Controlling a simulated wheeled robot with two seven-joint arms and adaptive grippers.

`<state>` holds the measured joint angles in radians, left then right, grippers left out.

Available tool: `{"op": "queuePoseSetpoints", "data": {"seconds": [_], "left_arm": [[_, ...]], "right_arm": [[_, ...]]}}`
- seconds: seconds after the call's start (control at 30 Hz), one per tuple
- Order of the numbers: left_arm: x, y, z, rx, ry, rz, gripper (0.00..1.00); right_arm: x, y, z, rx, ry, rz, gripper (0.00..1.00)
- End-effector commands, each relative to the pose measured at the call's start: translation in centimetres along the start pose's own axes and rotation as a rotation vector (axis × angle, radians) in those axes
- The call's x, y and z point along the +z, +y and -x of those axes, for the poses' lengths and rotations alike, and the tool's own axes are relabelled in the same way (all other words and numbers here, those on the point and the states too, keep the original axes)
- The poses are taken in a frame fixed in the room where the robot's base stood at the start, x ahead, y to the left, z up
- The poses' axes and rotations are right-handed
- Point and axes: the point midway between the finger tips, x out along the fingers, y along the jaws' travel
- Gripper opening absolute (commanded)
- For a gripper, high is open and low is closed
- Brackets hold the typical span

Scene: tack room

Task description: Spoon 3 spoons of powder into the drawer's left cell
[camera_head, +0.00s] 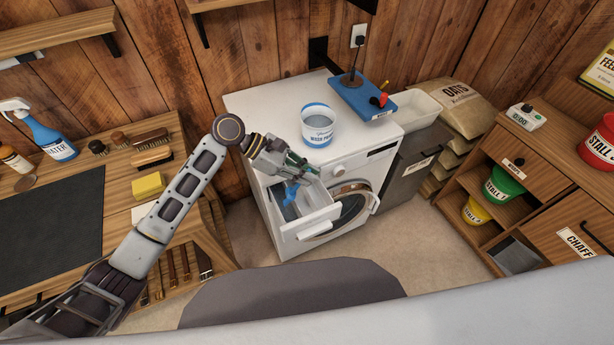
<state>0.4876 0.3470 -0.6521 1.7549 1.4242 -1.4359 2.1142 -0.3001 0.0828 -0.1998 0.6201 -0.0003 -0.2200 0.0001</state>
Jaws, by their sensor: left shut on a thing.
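The white washing machine (345,145) stands against the wall with its detergent drawer (312,229) pulled out at the upper left of its front. My left gripper (303,168) is over the drawer, shut on a blue scoop (291,191). The scoop hangs downward at the drawer's left part; I cannot tell whether it touches the drawer or holds powder. The gripper hides part of the drawer's cells. The white and blue wash powder tub (318,126) stands open on the machine's top, behind the gripper. My right gripper is out of view.
The round door (347,211) of the machine is ajar below the drawer. A blue board (358,95) with a post and a red knob lies behind the tub. A grey bin (415,160) stands right of the machine. A wooden bench (117,190) is at left.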

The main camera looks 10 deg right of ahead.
Motion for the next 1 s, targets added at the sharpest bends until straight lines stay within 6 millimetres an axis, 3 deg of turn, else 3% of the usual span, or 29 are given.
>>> {"op": "queuePoseSetpoints", "data": {"seconds": [0.33, 0.67, 1.0], "left_arm": [[-0.3, 0.0, 0.2, 0.001, -0.018, -0.001, 0.0], [0.3, 0.0, -0.2, 0.0, 0.031, 0.0, 0.0], [0.4, 0.0, -0.9, 0.0, 0.084, 0.0, 0.0]], "right_arm": [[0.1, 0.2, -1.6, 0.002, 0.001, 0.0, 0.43], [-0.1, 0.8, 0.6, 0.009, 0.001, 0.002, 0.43], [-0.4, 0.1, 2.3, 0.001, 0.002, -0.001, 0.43]]}}
